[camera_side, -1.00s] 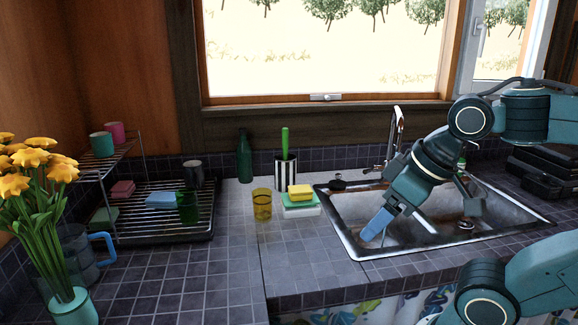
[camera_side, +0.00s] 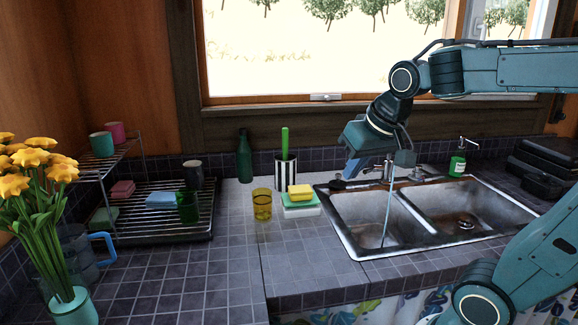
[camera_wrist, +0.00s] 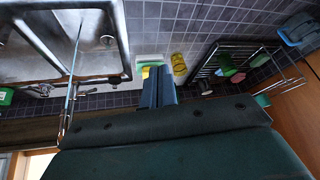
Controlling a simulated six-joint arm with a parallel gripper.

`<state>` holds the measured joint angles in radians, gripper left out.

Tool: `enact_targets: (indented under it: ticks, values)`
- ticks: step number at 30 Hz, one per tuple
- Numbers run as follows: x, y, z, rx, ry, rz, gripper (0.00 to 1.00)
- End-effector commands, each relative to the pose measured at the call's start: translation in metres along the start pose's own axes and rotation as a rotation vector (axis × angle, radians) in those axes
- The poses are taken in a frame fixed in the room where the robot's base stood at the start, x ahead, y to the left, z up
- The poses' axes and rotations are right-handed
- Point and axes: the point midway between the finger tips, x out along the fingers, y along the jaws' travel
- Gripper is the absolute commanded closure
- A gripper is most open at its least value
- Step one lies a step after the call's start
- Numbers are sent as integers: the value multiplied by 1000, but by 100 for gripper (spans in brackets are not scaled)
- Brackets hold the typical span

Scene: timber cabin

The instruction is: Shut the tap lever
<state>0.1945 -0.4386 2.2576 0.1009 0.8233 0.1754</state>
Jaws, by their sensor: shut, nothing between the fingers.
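The chrome tap stands behind the sink (camera_side: 345,228); its spout is largely hidden behind my gripper in the side view. In the wrist view the tap (camera_wrist: 71,98) shows left of my fingers. A thin stream of water (camera_side: 388,212) falls into the left basin. A small chrome fitting (camera_side: 418,173) shows right of the tap's base; I cannot tell whether it is the lever. My gripper (camera_side: 351,170) is shut and empty, pointing down near the tap's left side. Its blue fingers also show in the wrist view (camera_wrist: 159,72), apart from the tap.
A yellow sponge (camera_side: 300,191), an amber glass (camera_side: 262,204) and a striped pot (camera_side: 286,171) with a green-handled brush stand left of the sink. A green bottle (camera_side: 244,157) and dish rack (camera_side: 160,222) lie further left. A soap bottle (camera_side: 458,164) stands behind the right basin.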

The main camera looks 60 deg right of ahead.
Motion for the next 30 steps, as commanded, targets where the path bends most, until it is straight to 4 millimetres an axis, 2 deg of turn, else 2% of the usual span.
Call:
enact_targets:
  ticks: [1, 6, 11, 15, 22, 30]
  values:
    - [6, 7, -15, 54, 1, 24, 100]
    - [24, 33, -59, 224, 18, 92, 100]
    - [44, 64, -96, 381, 38, 158, 100]
    - [64, 97, -124, 517, 58, 217, 100]
    - [99, 161, -160, 736, 100, 315, 100]
    - [140, 242, -181, 965, 151, 425, 100]
